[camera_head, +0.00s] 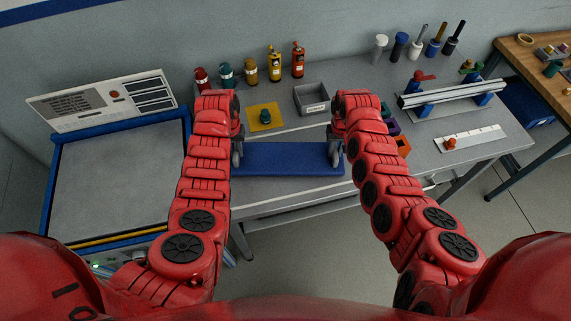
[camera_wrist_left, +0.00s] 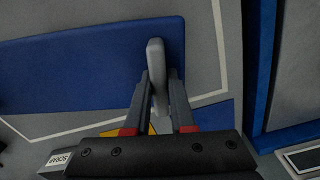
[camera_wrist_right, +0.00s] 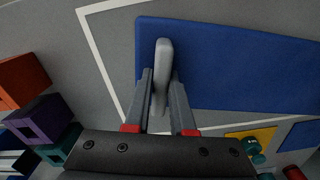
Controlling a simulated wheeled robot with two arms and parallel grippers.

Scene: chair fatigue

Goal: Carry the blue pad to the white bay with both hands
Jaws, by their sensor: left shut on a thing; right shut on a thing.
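The blue pad (camera_head: 285,157) lies flat and level across the front middle of the grey table, with a grey upright handle near each end. My left gripper (camera_head: 238,153) is shut on the left handle, which shows in the left wrist view (camera_wrist_left: 155,62). My right gripper (camera_head: 335,150) is shut on the right handle, which shows in the right wrist view (camera_wrist_right: 164,62). A white outline on the table, seen in the left wrist view (camera_wrist_left: 220,50) and the right wrist view (camera_wrist_right: 98,50), runs around the pad's ends. I cannot tell whether the pad touches the table.
Behind the pad are a yellow mat (camera_head: 265,116) and a grey bin (camera_head: 311,98). Bottles (camera_head: 275,66) line the back. Coloured blocks (camera_wrist_right: 40,118) lie beyond the right gripper. A rail fixture (camera_head: 450,92) stands right. A blue-framed bench (camera_head: 115,180) stands left.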

